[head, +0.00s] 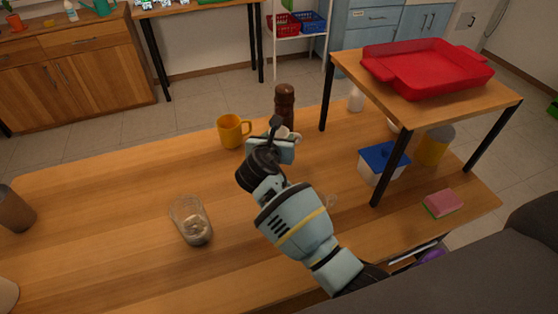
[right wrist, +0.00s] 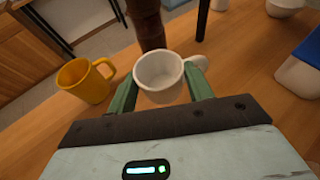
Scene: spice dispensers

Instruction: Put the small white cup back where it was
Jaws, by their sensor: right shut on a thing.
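The small white cup (right wrist: 160,78) is between the two green fingers of my right gripper (right wrist: 161,90) in the right wrist view. The gripper is shut on the cup, with the cup's opening facing up and its handle to the right. In the head view my right gripper (head: 277,146) is over the middle of the wooden table and largely hides the cup; only a bit of white cup rim (head: 294,135) shows. I cannot tell whether the cup touches the table. My left gripper is not in view.
A brown grinder (head: 284,98) stands just behind the cup, and a yellow mug (head: 230,132) stands to its left. A glass jar (head: 190,221) is nearer on the left. A raised shelf (head: 413,108) with a red tray (head: 428,66) stands at right, a blue-lidded box (head: 381,166) beneath it.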

